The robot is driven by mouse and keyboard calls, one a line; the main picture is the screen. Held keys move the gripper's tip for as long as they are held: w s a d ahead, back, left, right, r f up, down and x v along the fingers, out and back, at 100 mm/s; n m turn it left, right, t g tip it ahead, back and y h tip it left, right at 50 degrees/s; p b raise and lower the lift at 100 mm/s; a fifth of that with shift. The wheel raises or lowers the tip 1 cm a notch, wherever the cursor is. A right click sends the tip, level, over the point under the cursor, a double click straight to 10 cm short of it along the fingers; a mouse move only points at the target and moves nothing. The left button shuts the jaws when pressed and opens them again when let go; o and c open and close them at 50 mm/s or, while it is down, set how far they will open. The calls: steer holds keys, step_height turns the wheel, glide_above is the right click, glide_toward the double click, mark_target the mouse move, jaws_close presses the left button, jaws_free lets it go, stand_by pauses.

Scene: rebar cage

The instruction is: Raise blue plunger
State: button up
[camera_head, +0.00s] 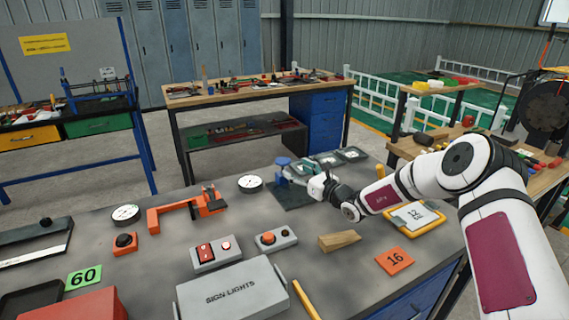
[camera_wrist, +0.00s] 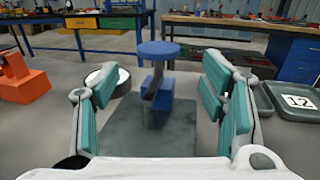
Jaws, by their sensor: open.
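The blue plunger (camera_wrist: 158,48) has a round flat blue top on a dark stem above a blue block (camera_wrist: 156,98). It stands upright on a dark square plate (camera_wrist: 150,135) on the grey workbench. In the head view, the plunger (camera_head: 283,161) is at the far side of the bench. My gripper (camera_wrist: 166,88) is open, with teal pads on the left and right of the plunger and clear gaps to it in the wrist view. In the head view, my gripper (camera_head: 304,178) reaches in from the right and partly covers the block.
On the bench, an orange clamp-like tool (camera_head: 190,207) and a round white dial (camera_head: 250,184) lie left of the plunger. A wooden wedge (camera_head: 340,241), switch boxes (camera_head: 217,252) and a grey "SIGN LIGHTS" box (camera_head: 232,292) are nearer.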

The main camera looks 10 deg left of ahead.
mark_target(283, 160)
steer(key=b+x, duration=0.1)
steer(key=x, duration=0.7)
steer(key=shift+s, duration=0.1)
